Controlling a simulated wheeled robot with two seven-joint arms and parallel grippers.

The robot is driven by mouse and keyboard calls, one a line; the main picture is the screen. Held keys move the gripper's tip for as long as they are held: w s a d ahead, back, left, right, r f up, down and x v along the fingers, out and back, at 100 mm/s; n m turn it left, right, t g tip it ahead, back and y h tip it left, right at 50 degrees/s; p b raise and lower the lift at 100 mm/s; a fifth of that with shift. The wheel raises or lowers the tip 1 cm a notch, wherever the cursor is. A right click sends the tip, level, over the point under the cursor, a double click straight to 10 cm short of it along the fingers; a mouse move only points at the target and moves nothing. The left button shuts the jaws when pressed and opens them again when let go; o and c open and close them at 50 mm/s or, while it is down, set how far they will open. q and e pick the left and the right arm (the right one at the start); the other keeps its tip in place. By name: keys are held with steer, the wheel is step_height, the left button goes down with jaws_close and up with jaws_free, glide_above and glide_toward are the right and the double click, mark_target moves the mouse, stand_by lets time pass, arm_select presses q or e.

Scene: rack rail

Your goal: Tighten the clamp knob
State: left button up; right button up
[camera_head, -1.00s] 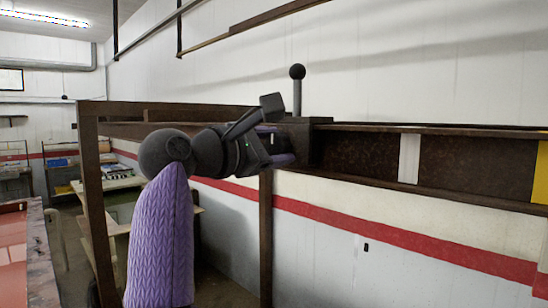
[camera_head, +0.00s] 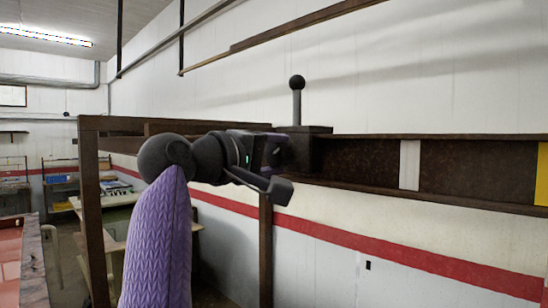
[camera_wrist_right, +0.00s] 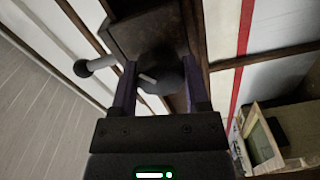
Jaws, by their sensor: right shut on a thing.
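The clamp is a dark block (camera_head: 312,150) on the brown rail, with an upright rod and black ball (camera_head: 297,82) on top. Its dark round knob (camera_wrist_right: 170,75) carries a pale line and sits between the purple fingers of my right gripper in the right wrist view. My right gripper (camera_wrist_right: 163,82) is shut on this knob. In the head view my right gripper (camera_head: 278,152) meets the clamp's near left face and hides the knob. The ball-ended rod also shows in the wrist view (camera_wrist_right: 95,65). My left gripper is not in view.
The brown rail (camera_head: 465,170) runs right from the clamp, with a white band (camera_head: 410,165) and a yellow band (camera_head: 541,175) on it. A brown frame post (camera_head: 92,215) stands at the left. A white wall with a red stripe lies behind.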

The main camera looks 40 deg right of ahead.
steer(key=shift+f+m, duration=0.1)
steer(key=shift+m, duration=1.4)
steer(key=o, duration=1.3)
steer(key=a+b, duration=0.1)
steer(key=a, duration=0.5)
steer(key=a+b, duration=0.1)
steer(key=a, duration=0.3)
steer(key=shift+s+b, duration=0.3)
steer(key=shift+s, duration=0.1)
